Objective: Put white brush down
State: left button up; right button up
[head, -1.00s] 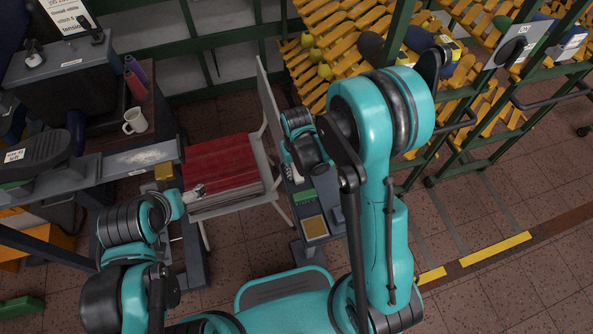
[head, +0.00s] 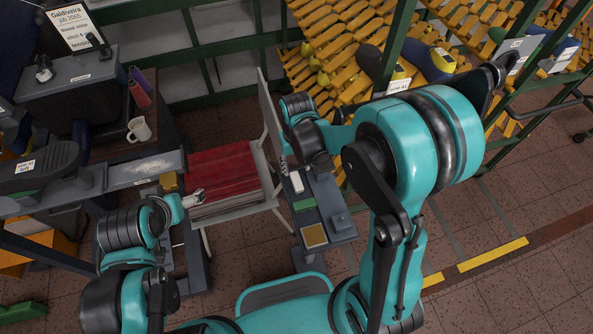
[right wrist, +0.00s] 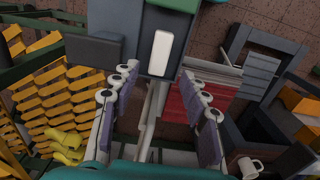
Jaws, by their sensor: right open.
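The white brush (head: 297,182) lies at the far end of a dark grey stand (head: 334,205) in the head view. In the right wrist view it is a pale upright bar (right wrist: 162,53) on the dark stand top. My right gripper (right wrist: 158,76) is open and empty, with its padded fingers spread wide. The brush shows beyond the fingertips, apart from them. In the head view my right wrist covers most of that gripper. My left gripper (head: 195,198) is beside the red cloth pile; its jaws are too small to judge.
A green block (head: 304,205) and a yellow pad (head: 314,236) share the stand. A chair bears the red cloth (head: 225,172). A mug (head: 139,130) stands on the left bench. Yellow racks (head: 325,70) stand behind my right arm. Open floor lies at right.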

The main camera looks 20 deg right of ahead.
jog(key=s+d+r+t, duration=0.2)
jog(key=s+r+t, duration=0.1)
jog(key=s+r, duration=0.2)
jog(key=s+d+r+t, duration=0.2)
jog(key=s+r+t, duration=0.2)
jog(key=r, duration=0.6)
jog(key=shift+s+d+r, duration=0.25)
jog(key=shift+s+d, duration=0.1)
jog(key=shift+s, duration=0.35)
notch_tip(320, 180, down, 4)
jog(key=b, duration=0.3)
jog(key=shift+b, duration=0.35)
jog(key=shift+f, duration=0.1)
